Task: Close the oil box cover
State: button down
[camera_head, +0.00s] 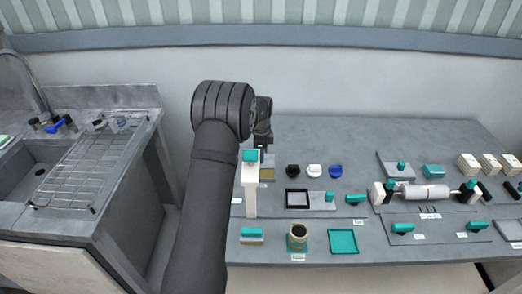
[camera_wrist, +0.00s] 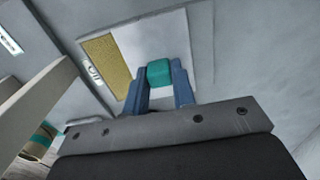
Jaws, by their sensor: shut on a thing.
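The oil box (camera_wrist: 103,58) shows in the wrist view as a pale-rimmed box with a yellow strip open at its left and a label beside it. Its light grey cover (camera_wrist: 150,40) lies over the rest of the box and carries a teal knob (camera_wrist: 160,72). My gripper (camera_wrist: 160,80) has its blue fingers on both sides of the knob and is shut on it. In the head view my gripper (camera_head: 263,140) is over the back of the table, and the box (camera_head: 267,173) shows only partly, tan, behind a white post.
The white post (camera_head: 250,190) with a teal top stands close in front of the box. Black, white and blue knobs (camera_head: 314,170) sit to the right, with a black frame (camera_head: 297,198) in front. A roller (camera_head: 424,193) lies further right. The back of the table is clear.

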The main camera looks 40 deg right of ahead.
jog(key=s+a, duration=0.3)
jog(key=shift+s+a, duration=0.15)
jog(key=shift+s, duration=0.05)
jog(key=shift+s+a, duration=0.2)
jog(key=c, duration=1.3)
grip_release()
jog(key=shift+s+a, duration=0.1)
jog(key=shift+o, duration=0.5)
jog(key=shift+r, duration=0.1)
